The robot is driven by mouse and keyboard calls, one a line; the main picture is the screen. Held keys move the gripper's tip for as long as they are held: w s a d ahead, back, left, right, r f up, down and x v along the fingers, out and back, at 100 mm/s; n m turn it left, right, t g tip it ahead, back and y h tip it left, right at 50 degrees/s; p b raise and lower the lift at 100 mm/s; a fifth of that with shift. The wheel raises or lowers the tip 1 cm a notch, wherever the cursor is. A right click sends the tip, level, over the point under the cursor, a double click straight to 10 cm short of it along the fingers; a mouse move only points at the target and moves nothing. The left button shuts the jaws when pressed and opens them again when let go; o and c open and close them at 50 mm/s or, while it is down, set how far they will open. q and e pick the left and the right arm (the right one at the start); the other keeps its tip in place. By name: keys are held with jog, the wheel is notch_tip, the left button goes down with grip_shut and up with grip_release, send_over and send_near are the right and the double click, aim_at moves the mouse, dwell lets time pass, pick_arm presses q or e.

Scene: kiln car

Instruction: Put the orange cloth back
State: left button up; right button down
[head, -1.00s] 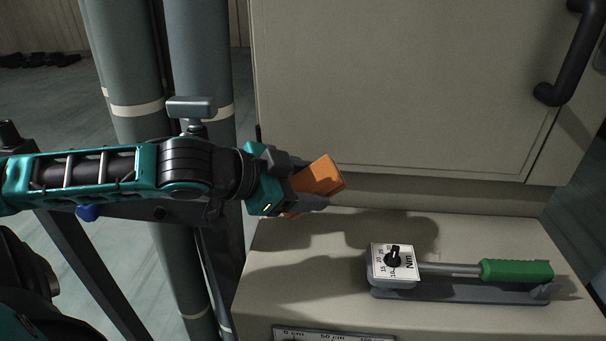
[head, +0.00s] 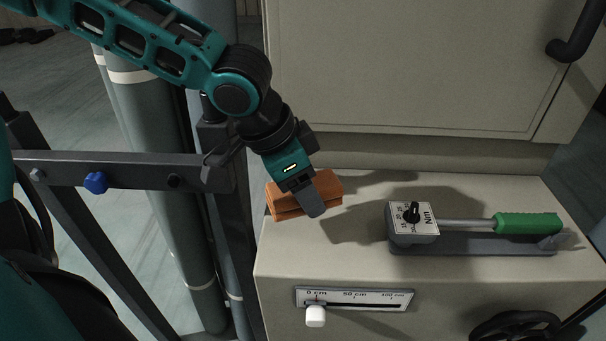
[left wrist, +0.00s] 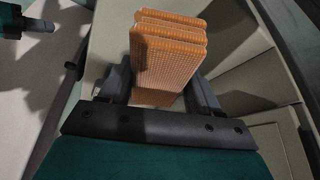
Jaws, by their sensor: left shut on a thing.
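The orange cloth (head: 290,202) is a folded, layered block at the left end of the beige ledge (head: 350,246) in the head view. My left gripper (head: 312,200) points down over it, with one dark finger in front of the cloth. In the left wrist view the folded cloth (left wrist: 166,55) stands between the two fingers, which are shut on it. The cloth is at or just above the ledge top; I cannot tell if it touches.
A torque tool with a dial (head: 412,222) and green handle (head: 528,223) lies in a grey cradle to the right on the ledge. A slider scale (head: 354,298) with a white knob is on the front face. Grey pipes stand at left.

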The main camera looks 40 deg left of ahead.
aim_at(311, 228)
pick_arm(q)
jog(key=shift+r, duration=0.1)
pick_arm(e)
jog(key=shift+d+r, duration=0.1)
